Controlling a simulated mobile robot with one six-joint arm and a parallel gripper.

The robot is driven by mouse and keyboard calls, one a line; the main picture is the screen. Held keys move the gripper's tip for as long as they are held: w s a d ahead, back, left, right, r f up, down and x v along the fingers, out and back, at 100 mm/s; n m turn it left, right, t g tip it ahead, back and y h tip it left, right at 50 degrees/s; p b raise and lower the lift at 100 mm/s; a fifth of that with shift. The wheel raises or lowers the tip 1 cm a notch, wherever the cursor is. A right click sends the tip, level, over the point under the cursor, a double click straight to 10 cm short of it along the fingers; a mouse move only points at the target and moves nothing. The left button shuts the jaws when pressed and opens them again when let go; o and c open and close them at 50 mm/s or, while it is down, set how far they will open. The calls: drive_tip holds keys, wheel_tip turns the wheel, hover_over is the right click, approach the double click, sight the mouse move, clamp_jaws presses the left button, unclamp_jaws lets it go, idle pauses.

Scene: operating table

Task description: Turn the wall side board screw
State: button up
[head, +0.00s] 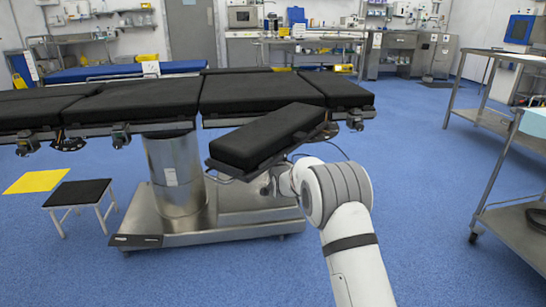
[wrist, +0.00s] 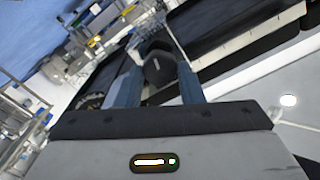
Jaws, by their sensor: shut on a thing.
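A black padded side board (head: 268,137) sticks out from the near right part of the operating table (head: 262,92), at an angle to it. My gripper (wrist: 157,82) is under this board; in the head view its fingers are hidden by the board and my own arm. In the wrist view its two blue-grey fingers stand on either side of a dark rounded knob (wrist: 160,67), which looks like the board's screw, and are shut on it. The knob's far side and its fixing are hidden.
Other clamps hang from the near rail, one at the left (head: 120,135) and one at the right (head: 355,118). The metal table base (head: 225,222) is just left of my arm. A steel trolley (head: 515,225) stands at the right. The blue floor between is clear.

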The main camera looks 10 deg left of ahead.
drive_tip(key=shift+d+m, duration=0.1)
drive_tip(key=shift+m, duration=0.5)
drive_tip(key=o, duration=1)
drive_tip(key=p+v, duration=0.2)
drive_tip(key=v, duration=0.5)
drive_tip(key=shift+s, duration=0.4)
drive_tip(key=shift+d, duration=0.1)
